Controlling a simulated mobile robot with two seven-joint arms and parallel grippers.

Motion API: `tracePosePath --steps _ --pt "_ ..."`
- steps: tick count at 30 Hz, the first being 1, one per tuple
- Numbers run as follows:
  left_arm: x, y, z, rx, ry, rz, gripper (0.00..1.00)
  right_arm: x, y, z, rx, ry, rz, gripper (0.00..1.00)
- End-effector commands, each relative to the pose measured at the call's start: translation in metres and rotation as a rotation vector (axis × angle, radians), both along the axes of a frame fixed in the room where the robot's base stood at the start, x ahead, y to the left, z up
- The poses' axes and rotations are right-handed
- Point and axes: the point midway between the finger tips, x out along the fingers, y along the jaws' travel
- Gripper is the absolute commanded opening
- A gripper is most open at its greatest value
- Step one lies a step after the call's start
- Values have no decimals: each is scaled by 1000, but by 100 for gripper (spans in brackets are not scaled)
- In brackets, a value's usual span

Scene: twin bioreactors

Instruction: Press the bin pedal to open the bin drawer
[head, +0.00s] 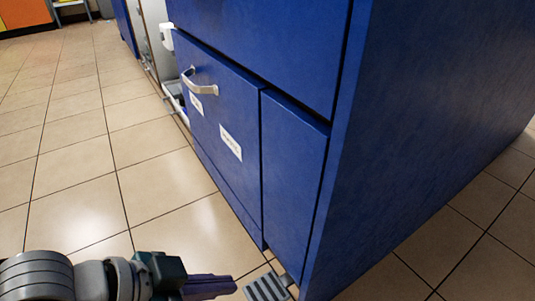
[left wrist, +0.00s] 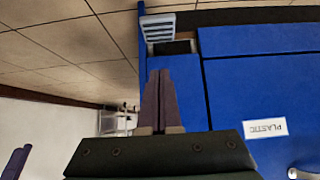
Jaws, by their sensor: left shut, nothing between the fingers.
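The grey ribbed bin pedal (head: 267,287) sticks out near the floor at the cabinet's front corner. It also shows at the top of the left wrist view (left wrist: 158,28). The blue bin drawer (head: 215,130) has a pale handle and white labels; its front looks flush, so shut. My left gripper (head: 234,284) is shut and empty, its purple fingers pointing at the pedal from the left. In the left wrist view the fingertips (left wrist: 159,71) look apart from the pedal. A purple tip (left wrist: 15,164) at that view's lower left may be my right gripper; its jaws cannot be made out.
The blue cabinet side (head: 420,130) fills the right of the head view. A narrow blue panel (head: 292,175) sits beside the drawer. Tiled floor (head: 80,170) is open on the left. White fittings (head: 172,92) stand beyond the drawer.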

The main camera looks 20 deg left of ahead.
Motion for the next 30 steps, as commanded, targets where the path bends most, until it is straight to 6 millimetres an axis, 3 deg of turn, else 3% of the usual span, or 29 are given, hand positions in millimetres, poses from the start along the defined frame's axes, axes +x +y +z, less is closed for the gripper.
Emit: tracePosePath --steps 1,11,15,21,30 --pt "7 -5 -15 -2 -3 0 0 0 0 -17 0 0 -1 100" --pt "46 -36 -66 -2 -3 -1 0 0 1 -78 4 0 -3 100" --pt "44 -34 -85 1 1 0 0 0 1 -96 5 0 -4 100" --pt "44 -34 -96 0 0 0 0 0 1 -107 5 0 -4 100" --pt "43 -34 -96 1 0 -1 0 0 1 -107 4 1 -4 100"
